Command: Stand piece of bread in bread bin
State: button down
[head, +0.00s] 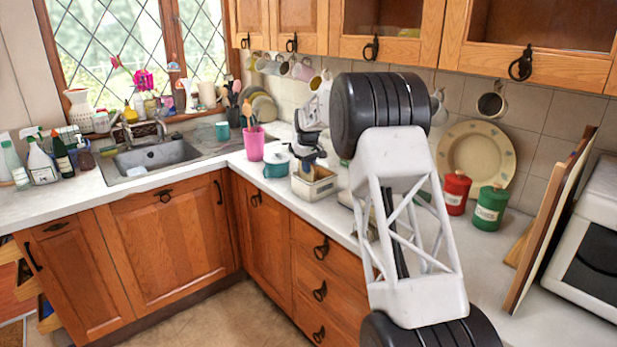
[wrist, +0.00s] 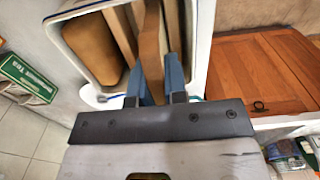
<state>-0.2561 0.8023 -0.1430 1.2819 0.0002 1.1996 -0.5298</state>
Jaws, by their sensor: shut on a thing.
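The bread bin (head: 316,187) is a cream, open-topped box on the counter, past the corner. In the wrist view its pale, blue-edged rim (wrist: 52,30) surrounds several brown pieces; a rounded brown one (wrist: 92,47) lies at the left. My gripper (head: 309,165) is at the bin's mouth, pointing down. In the wrist view its blue fingers (wrist: 157,80) are shut on a piece of bread (wrist: 151,45), which is held on edge within the rim's outline. The head view hides this piece, and I cannot tell whether it touches the bin floor.
A teal pot (head: 277,166) and a pink utensil cup (head: 253,145) stand left of the bin. Red (head: 456,192) and green (head: 490,208) canisters stand to the right, before a large plate (head: 478,150). A green box (wrist: 28,80) shows in the wrist view.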

aim_at(308, 176)
jog(key=shift+f, duration=1.85)
jog(key=shift+f, duration=0.1)
jog(key=c, duration=1.1)
grip_release()
jog(key=shift+c, duration=0.2)
notch_tip(308, 176, up, 12)
jog(key=shift+r, duration=0.1)
